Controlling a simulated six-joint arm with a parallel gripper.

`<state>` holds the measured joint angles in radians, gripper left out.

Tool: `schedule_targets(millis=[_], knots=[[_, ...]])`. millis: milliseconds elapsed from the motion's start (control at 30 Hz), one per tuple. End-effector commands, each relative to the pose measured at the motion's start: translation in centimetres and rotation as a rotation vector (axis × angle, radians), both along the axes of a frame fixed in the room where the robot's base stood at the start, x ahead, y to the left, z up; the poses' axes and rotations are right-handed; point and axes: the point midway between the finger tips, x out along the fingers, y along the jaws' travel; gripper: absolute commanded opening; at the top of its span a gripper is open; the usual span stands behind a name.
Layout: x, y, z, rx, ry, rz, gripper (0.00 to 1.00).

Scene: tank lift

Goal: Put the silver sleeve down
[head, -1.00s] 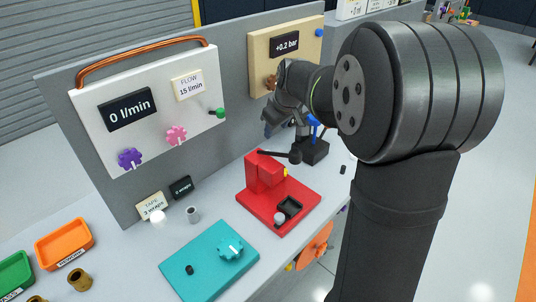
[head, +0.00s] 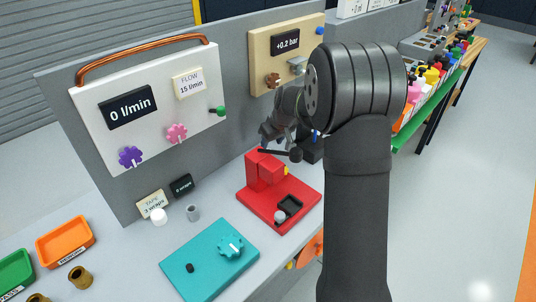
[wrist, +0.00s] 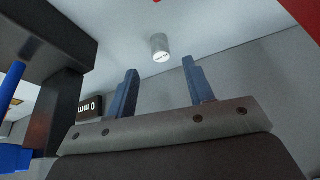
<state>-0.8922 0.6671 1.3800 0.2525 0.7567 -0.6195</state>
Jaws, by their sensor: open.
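The silver sleeve (head: 193,213) is a small grey cylinder standing upright on the bench, left of the red fixture. My gripper (head: 268,135) is behind and above the red fixture, well to the right of the sleeve and apart from it. In the wrist view, its two blue-grey fingers (wrist: 161,88) are spread with nothing between them. A silver cylinder (wrist: 160,47) shows beyond the fingertips there; I cannot tell for certain that it is the same sleeve.
The red fixture (head: 265,205) and teal block (head: 205,265) stand on the bench. A white cylinder (head: 158,217) is just left of the sleeve. A grey panel (head: 225,110) rises behind. A dark post (wrist: 60,105) is close to my gripper at left in the wrist view.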

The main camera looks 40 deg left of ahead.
Motion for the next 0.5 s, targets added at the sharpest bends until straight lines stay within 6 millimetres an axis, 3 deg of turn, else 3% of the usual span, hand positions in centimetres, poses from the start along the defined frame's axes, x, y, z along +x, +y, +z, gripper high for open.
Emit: schedule_targets(millis=[500], knots=[[0.3, 2.1, -4.7, 0.002, 0.000, 0.000, 0.48]])
